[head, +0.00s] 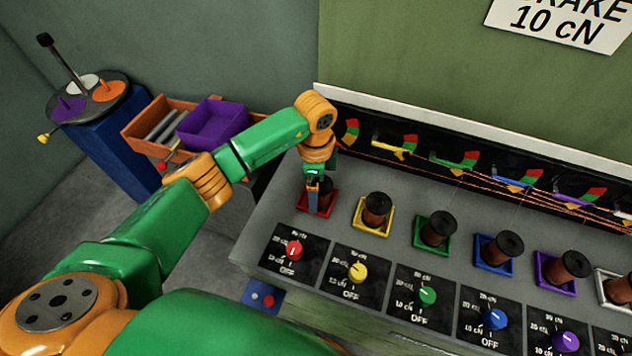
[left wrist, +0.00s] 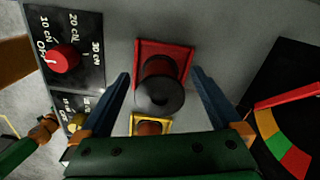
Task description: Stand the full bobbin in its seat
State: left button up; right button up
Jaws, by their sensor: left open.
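A bobbin with a black top flange (left wrist: 158,97) and reddish-brown winding stands upright in the red square seat (left wrist: 184,47). In the head view it shows beside my left gripper (head: 317,197), which partly hides it and the red seat (head: 303,205). My left gripper is open, pointing down, with one blue finger on each side of the bobbin in the left wrist view (left wrist: 160,77). A gap shows between each finger and the bobbin. Similar bobbins stand in the yellow (head: 357,222), green (head: 418,240), blue (head: 480,260) and purple (head: 540,275) seats.
A row of coloured knobs, with the red knob (head: 294,251) leftmost, lies in front of the seats. Gauges with coloured arms (head: 398,148) and thin threads run behind. At left are an orange crate (head: 140,130), a purple bin (head: 212,122) and a blue stand (head: 112,140).

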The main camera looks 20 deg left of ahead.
pick_arm(q)
jog(key=shift+r, duration=0.35)
notch_tip(320, 180, up, 6)
jog(key=shift+w+d+f+b, duration=0.1)
jog(key=shift+w+d+b, duration=0.05)
jog(key=shift+b, duration=0.95)
notch_tip(320, 180, up, 6)
jog(key=shift+f, duration=0.2)
